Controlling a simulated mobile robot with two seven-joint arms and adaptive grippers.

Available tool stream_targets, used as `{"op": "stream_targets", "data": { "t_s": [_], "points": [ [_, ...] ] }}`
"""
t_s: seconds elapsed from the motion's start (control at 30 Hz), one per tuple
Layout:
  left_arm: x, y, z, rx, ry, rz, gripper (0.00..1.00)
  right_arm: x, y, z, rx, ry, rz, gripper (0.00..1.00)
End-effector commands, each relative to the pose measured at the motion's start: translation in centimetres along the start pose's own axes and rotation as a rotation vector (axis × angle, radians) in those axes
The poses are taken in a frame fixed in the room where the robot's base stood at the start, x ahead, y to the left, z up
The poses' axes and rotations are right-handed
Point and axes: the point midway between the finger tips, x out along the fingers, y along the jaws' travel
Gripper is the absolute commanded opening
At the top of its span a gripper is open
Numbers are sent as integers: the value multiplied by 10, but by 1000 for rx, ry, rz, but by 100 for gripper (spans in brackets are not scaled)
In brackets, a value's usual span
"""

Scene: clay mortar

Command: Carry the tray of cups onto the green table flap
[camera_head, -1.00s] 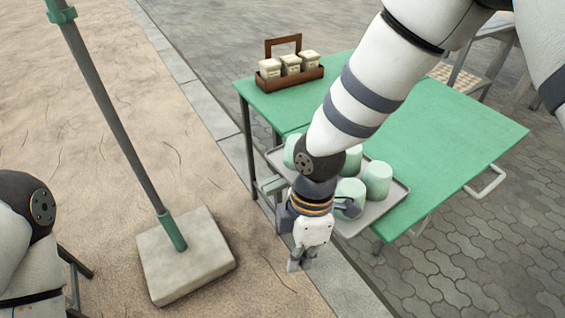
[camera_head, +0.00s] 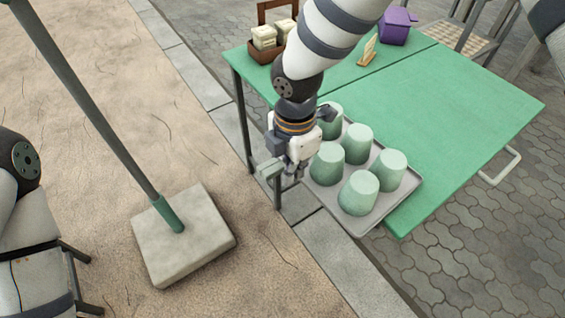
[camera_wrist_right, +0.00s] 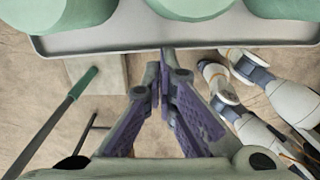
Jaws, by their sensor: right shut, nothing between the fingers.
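The grey tray (camera_head: 365,228) overlaps the near edge of the green table. It carries several pale green cups (camera_head: 327,164), all upside down. In the right wrist view the tray's rim (camera_wrist_right: 190,43) crosses above my fingers, with cups (camera_wrist_right: 65,12) behind it. The green flap (camera_head: 465,125) is the bare right part of the tabletop. My right gripper (camera_head: 287,183) is at the tray's left end, pointing down. In the wrist view its fingertips (camera_wrist_right: 165,68) are together and empty, close to the rim; contact cannot be told.
A wooden caddy (camera_head: 262,56) with small pots, a small sign (camera_head: 368,52) and a purple box (camera_head: 396,27) stand on the back of the table. A pole rises from a stone base (camera_head: 190,248) on the left. A chair (camera_head: 465,40) stands behind. The flap's surface is clear.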

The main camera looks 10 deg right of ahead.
Motion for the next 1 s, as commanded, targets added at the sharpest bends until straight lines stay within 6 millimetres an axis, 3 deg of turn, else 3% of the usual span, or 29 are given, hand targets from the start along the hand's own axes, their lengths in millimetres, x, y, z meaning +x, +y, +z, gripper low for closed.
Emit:
{"op": "stream_targets", "data": {
  "t_s": [0.2, 0.57, 0.67, 1.0],
  "points": [
    [-3, 0, -1, 0, 7, 1, 79, -2, 0, 16, 1, 0, 1, 0],
    [-3, 0, -2, 0, 8, 1, 79, -2, 0, 20, 1, 0, 1, 0],
    [-5, 0, -2, 0, 13, 1, 79, -3, 1, 37, 5, 1, 3, 0],
    [-3, 0, -2, 0, 7, 1, 79, 0, 0, 138, 7, 1, 0, 0]
  ]
}}
